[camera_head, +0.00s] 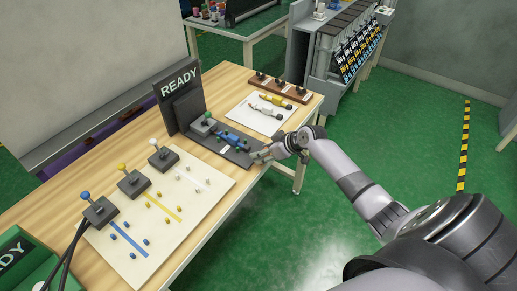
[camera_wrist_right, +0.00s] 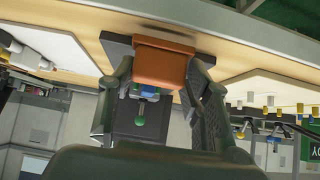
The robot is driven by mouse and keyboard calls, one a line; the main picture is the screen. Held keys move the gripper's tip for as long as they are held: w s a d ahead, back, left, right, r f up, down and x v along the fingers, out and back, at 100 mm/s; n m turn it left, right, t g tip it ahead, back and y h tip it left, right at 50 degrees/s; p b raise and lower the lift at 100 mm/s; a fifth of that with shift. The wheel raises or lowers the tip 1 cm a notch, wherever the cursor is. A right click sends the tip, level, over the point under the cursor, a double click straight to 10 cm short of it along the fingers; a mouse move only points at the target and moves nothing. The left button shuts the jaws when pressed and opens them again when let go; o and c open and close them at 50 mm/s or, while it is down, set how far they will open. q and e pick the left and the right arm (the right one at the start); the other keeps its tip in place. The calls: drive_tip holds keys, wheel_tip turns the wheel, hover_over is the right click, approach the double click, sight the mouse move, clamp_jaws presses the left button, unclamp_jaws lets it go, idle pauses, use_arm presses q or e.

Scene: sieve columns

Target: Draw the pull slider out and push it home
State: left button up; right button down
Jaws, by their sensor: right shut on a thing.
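The pull slider fixture has a dark base plate (camera_head: 232,150) lying on the wooden table in front of a black READY sign (camera_head: 179,86). A blue body (camera_head: 233,140) and a green knob (camera_head: 207,116) sit on the plate. My right gripper (camera_head: 262,154) is at the plate's near right end. In the right wrist view, its two fingers stand on either side of an orange-brown block (camera_wrist_right: 161,65), the slider's handle, and hold it. The green knob also shows behind the block (camera_wrist_right: 139,122). The handle is hidden by the gripper in the head view. My left gripper is not in view.
A cream board (camera_head: 165,208) with three knobbed switch boxes and coloured pegs lies left of the fixture. A white sheet (camera_head: 262,111) with small tools lies beyond it, beside a brown rack (camera_head: 280,88). The green floor right of the table is clear.

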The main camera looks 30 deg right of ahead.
drive_tip(key=shift+s+d, duration=0.7)
drive_tip(key=shift+s, duration=0.2)
drive_tip(key=c, duration=1.2)
unclamp_jaws()
drive_tip(key=shift+r, duration=0.1)
drive_tip(key=shift+c, duration=0.2)
drive_tip(key=shift+o, duration=1.6)
drive_tip(key=shift+d, duration=0.1)
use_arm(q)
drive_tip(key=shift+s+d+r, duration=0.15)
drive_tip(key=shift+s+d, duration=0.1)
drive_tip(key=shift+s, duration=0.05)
